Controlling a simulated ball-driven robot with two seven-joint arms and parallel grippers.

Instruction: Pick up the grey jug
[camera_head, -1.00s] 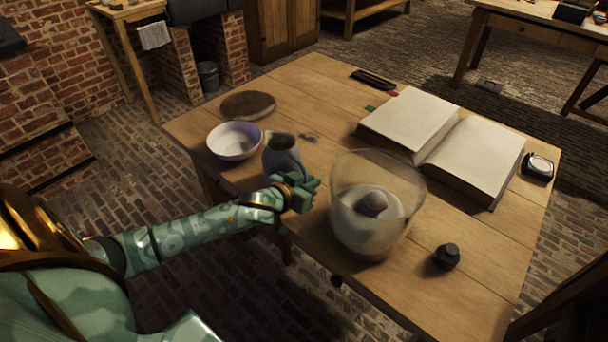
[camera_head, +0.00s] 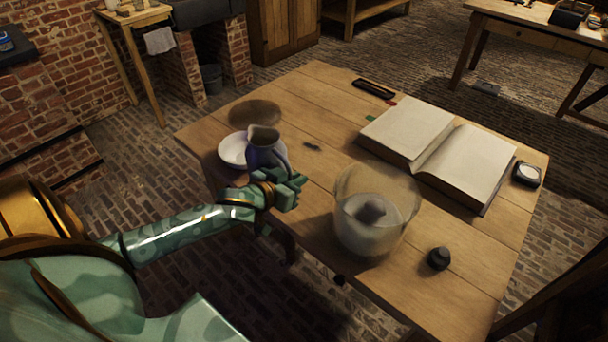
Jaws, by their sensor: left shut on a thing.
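The grey jug (camera_head: 264,147) is upright at the left side of the wooden table, with its handle towards my left gripper. My left gripper (camera_head: 281,183) is shut on the grey jug by the handle side; the fingertips are partly hidden. The jug overlaps the white bowl (camera_head: 232,151) in the picture and appears raised above the table. My right gripper is not in view.
A glass jar (camera_head: 372,215) with a pale inner vessel stands right of my gripper. A small dark weight (camera_head: 438,258), an open book (camera_head: 440,150) and a round dark disc (camera_head: 254,113) are on the table (camera_head: 310,95). The table's front edge lies below my arm.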

